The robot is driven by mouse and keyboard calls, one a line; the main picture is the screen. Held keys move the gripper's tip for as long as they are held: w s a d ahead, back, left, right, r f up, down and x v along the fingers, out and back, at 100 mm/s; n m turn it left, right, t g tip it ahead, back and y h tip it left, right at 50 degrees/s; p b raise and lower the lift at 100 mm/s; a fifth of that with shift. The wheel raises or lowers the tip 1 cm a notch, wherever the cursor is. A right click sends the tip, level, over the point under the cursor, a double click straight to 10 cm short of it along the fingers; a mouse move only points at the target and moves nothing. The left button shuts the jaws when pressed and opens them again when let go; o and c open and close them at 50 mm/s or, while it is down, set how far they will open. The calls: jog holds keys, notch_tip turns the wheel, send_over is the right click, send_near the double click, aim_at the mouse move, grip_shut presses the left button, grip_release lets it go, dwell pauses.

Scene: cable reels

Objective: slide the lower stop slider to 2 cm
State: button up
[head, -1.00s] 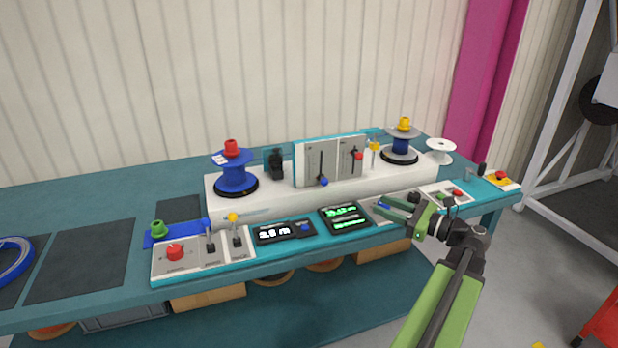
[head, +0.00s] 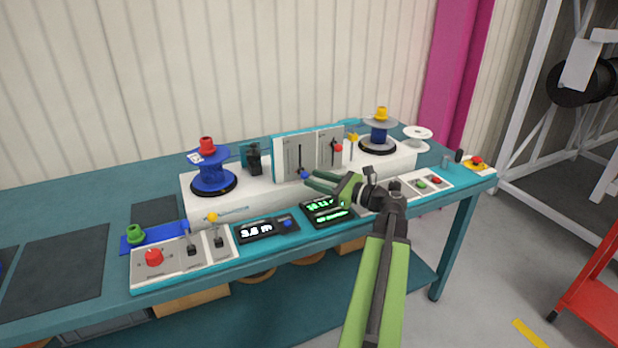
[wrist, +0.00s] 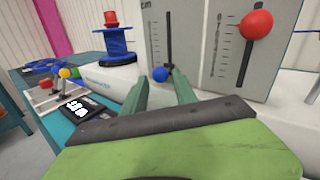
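An upright grey panel (head: 290,150) holds two vertical sliders. The left slider has a blue knob (head: 304,175) near the bottom of its slot; in the wrist view, this blue knob (wrist: 160,74) sits beside a tick scale with "cm" above it. The right slider has a red knob (head: 338,148), higher up its slot; this red knob (wrist: 256,24) also shows at upper right in the wrist view. I cannot read which is the lower stop. My gripper (head: 312,181) is open, its green fingers (wrist: 160,86) spread just short of the blue knob, one to either side. Nothing is held.
Below are displays (head: 260,230) and a control box (head: 155,270) with a red button and levers. A yellow knob (head: 352,138) stands right of the panel.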

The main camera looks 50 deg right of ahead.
aim_at(303, 174)
jog(key=shift+x, duration=1.4)
grip_shut()
dwell(0.4)
